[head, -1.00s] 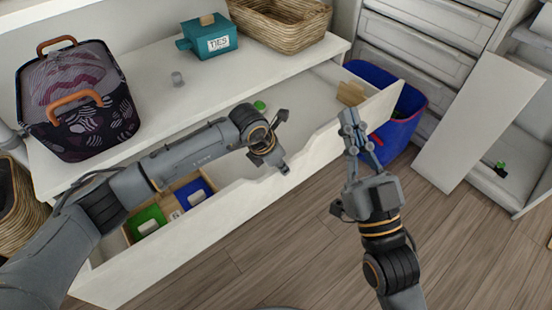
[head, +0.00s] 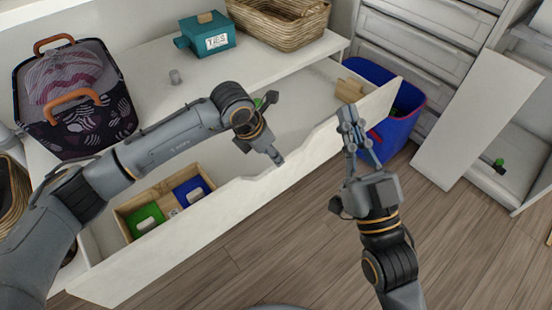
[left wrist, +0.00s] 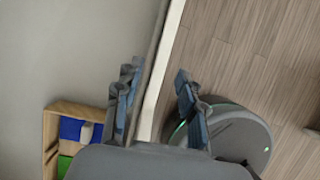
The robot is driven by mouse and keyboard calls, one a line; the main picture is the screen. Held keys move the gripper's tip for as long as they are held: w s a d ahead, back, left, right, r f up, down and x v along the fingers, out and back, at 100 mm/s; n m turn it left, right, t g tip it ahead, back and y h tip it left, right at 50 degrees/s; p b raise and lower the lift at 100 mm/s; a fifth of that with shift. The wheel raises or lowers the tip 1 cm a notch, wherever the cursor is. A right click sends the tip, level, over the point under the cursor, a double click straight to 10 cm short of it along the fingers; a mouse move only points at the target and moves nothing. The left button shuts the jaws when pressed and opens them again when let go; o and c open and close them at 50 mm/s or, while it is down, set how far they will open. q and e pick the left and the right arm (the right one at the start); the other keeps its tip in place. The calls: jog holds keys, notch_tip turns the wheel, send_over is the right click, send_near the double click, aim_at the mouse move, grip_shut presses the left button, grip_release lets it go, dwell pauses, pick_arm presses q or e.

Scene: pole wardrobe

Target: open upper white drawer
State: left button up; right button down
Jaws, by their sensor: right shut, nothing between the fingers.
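The upper white drawer (head: 225,228) is pulled out from under the white top, and its wavy-edged front runs diagonally across the head view. In the left wrist view its front edge (left wrist: 158,75) runs between the fingers. My left gripper (head: 275,128) is open at the drawer front, one finger on the inner side and one on the outer side (left wrist: 159,70). Whether a finger touches the front is unclear. My right gripper (head: 350,117) is shut and empty near the drawer's right end.
A wooden tray (head: 126,212) with green and blue items lies inside the drawer. A patterned basket (head: 85,135), a teal box (head: 190,38) and a wicker basket (head: 290,30) stand on top. A blue bin (head: 405,125) stands right of the drawer. Wood floor (head: 290,240) is clear in front.

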pick_arm(q)
jog(key=v, duration=0.6)
dwell(0.4)
